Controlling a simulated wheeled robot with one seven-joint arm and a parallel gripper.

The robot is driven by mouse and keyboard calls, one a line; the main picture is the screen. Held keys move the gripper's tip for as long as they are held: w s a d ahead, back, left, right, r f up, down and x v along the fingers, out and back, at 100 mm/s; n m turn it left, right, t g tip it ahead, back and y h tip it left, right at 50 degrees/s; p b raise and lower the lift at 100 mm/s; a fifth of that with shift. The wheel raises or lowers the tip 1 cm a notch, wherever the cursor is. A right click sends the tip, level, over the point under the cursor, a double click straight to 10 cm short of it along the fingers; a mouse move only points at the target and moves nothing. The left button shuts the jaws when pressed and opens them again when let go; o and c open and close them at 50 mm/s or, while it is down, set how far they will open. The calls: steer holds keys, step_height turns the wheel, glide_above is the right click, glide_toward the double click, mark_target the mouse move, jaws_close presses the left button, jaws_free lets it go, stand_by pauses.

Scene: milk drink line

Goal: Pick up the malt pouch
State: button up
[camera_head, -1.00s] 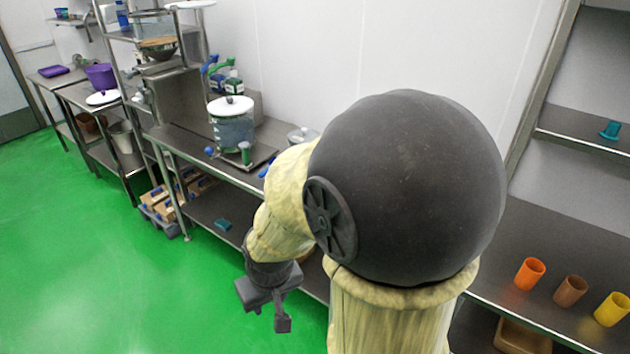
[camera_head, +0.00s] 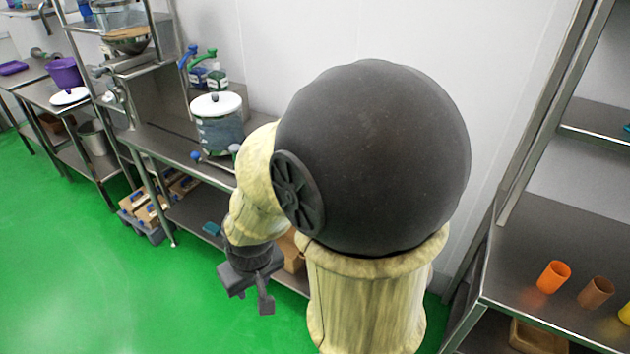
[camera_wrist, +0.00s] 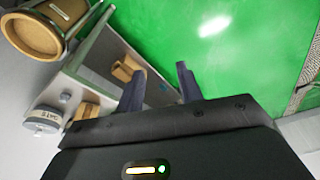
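I cannot make out a malt pouch for certain in either view. My gripper (camera_head: 250,288) hangs low over the green floor in the head view, in front of the steel bench. In the wrist view its two fingers (camera_wrist: 161,82) stand apart with nothing between them. Brown packages (camera_head: 150,212) sit in a grey crate under the bench, too small to identify.
A steel bench holds a white-lidded pot (camera_head: 218,125) and green and blue bottles (camera_head: 207,75). A purple bucket (camera_head: 64,73) is farther left. Orange (camera_head: 553,277) and brown (camera_head: 597,292) cups stand on the right bench. Green floor (camera_head: 60,270) is clear at left.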

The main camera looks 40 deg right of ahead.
steer(key=shift+o, duration=1.3)
steer(key=shift+s, duration=0.15)
steer(key=o, duration=0.3)
steer(key=shift+f, duration=0.1)
steer(key=o, duration=0.8)
steer(key=w+f, duration=0.1)
steer(key=w, duration=0.1)
steer(key=w+d+f+m+t+b, duration=0.1)
steer(key=w, duration=0.1)
steer(key=w+d+t, duration=0.1)
steer(key=shift+w+f+m, duration=0.4)
steer(key=shift+o, duration=0.2)
steer(key=w+d+f+m+t+h+b, duration=0.2)
steer(key=w+d+f+m+t, duration=0.15)
steer(key=w+d, duration=0.35)
steer(key=w+d+f+m+t+h+b, duration=0.1)
steer(key=w+d+m+t+h, duration=0.1)
steer(key=d+h, duration=0.3)
steer(key=w+d+f+m+t+h+b, duration=0.1)
steer(key=d+h, duration=0.4)
steer(key=d, duration=0.7)
steer(key=shift+w+d+m+t+h+b, duration=0.15)
steer(key=shift+w+m+t+h+b, duration=0.25)
steer(key=shift+t+b, duration=0.35)
steer(key=shift+w, duration=0.1)
